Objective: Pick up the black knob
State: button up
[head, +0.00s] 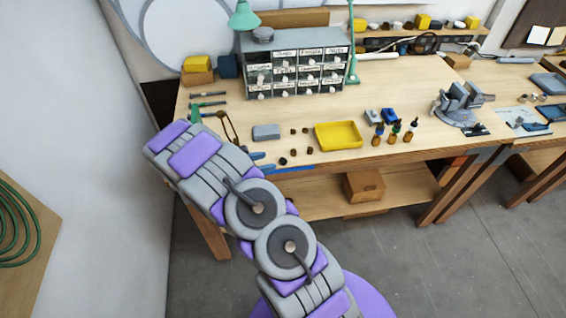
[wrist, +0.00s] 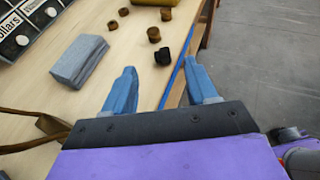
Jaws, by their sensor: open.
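The black knob (wrist: 162,56) lies on the wooden bench near its front edge in the wrist view. It is small, dark and ridged, and in the head view it is the dark piece (head: 283,161) near the front edge. My gripper (wrist: 160,80) has two blue fingers set wide apart, with nothing between them. The knob is beyond the fingertips and apart from them, between the two finger lines in the picture. In the head view my arm reaches over the bench's left front corner and the blue fingertips (head: 262,162) show just left of the knob.
Several brown knobs (wrist: 154,34) lie beyond the black one. A grey block (wrist: 79,60) is to the left. A yellow tray (head: 338,135) and small bottles (head: 394,133) stand to the right. A labelled drawer cabinet (head: 297,68) is at the back. A blue strip runs along the front edge.

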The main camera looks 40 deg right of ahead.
aim_at(282, 159)
jog(key=x, duration=0.7)
jog(key=shift+a+f+b, duration=0.15)
jog(key=shift+f+b, duration=0.15)
jog(key=shift+b, duration=0.1)
jog(key=shift+d, duration=0.35)
jog(key=shift+c, duration=0.3)
jog(key=shift+a, duration=0.15)
jog(key=c, duration=0.5)
grip_shut()
